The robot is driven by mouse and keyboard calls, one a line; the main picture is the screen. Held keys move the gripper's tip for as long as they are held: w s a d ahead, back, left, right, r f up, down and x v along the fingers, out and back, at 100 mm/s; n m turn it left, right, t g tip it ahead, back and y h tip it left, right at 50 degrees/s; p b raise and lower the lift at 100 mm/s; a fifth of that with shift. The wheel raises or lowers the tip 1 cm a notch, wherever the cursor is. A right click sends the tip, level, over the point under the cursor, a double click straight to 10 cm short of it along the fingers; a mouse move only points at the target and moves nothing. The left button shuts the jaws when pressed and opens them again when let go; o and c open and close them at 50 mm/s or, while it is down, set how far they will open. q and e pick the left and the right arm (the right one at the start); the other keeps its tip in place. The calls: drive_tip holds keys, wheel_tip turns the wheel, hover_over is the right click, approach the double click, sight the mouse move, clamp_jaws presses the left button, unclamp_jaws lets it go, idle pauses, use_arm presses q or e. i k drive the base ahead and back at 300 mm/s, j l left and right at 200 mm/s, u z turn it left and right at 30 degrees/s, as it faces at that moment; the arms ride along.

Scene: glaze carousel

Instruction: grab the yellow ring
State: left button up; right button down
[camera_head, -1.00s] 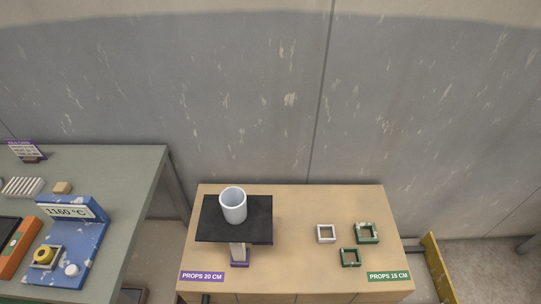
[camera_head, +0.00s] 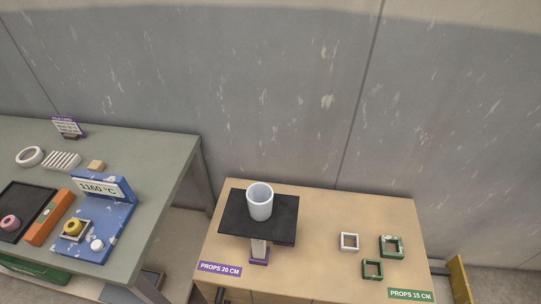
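The yellow ring (camera_head: 72,227) is a small, thick yellow piece. It sits in a pale square frame on the blue, white-speckled stand (camera_head: 110,222) on the left table. The stand's upright panel reads 1160 °C. A small white round piece (camera_head: 97,245) is beside the ring on the same stand. Neither of my grippers is in view, and nothing is touching the ring.
The grey-green table (camera_head: 165,160) also holds an orange block (camera_head: 48,217), a dark tray (camera_head: 30,196) with a pink ring (camera_head: 10,223), and a white ring (camera_head: 29,156). The wooden table (camera_head: 325,210) bears a white cup (camera_head: 260,202) on a black plate and square frames.

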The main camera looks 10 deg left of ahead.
sight(73, 228)
drive_tip(key=u, duration=1.95)
drive_tip(key=j, duration=0.2)
drive_tip(key=i+z, duration=0.05)
